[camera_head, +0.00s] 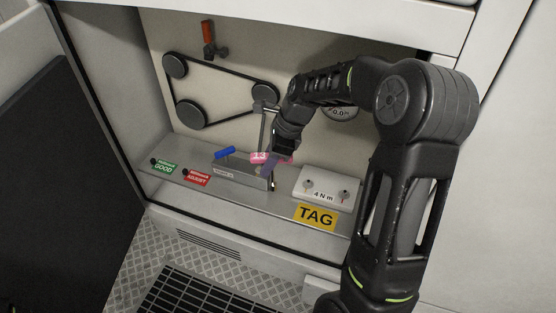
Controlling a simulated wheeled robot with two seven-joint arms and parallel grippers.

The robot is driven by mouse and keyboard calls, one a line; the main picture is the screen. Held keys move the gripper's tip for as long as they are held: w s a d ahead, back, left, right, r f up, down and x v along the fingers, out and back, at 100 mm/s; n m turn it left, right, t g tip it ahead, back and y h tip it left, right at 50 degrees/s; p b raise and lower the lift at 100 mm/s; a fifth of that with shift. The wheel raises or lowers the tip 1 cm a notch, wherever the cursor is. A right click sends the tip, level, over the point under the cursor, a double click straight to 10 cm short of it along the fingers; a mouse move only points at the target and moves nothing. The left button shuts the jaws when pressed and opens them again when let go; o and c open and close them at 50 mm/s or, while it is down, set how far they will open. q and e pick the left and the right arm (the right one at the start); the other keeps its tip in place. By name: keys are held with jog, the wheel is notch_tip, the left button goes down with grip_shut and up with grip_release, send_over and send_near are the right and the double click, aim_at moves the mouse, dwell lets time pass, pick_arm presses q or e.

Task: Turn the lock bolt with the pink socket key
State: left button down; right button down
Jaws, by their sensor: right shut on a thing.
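My right gripper (270,172) is inside the open cabinet, low in front of the back panel. It is shut on the pink socket key (258,157), whose pink part marked 13 shows beside the fingers. A grey metal shaft (263,128) rises above the pink part to a head (265,106) just below the right-hand pulley (265,94). It looks like part of the key, but the join is too small to tell. The lock bolt cannot be made out; the head may cover it. My left gripper is not in view.
A black belt runs round several pulleys (189,114). A red-handled lever (208,34) hangs above. On the ledge are a holder with a blue handle (225,153), green and red tags (197,178), a white 4 N·m block (327,185) and a yellow TAG plate (316,216).

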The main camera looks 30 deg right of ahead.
jog(key=s+a+r+n+g, duration=0.1)
jog(key=a+r+n+g, duration=0.1)
jog(key=a+n, duration=0.4)
jog(key=a+r+n+g, duration=0.3)
jog(key=a+n, duration=0.4)
jog(key=n, duration=0.1)
jog(key=shift+s+a+r+n, duration=0.15)
jog(key=shift+s+r+n, duration=0.2)
jog(key=shift+n, duration=0.05)
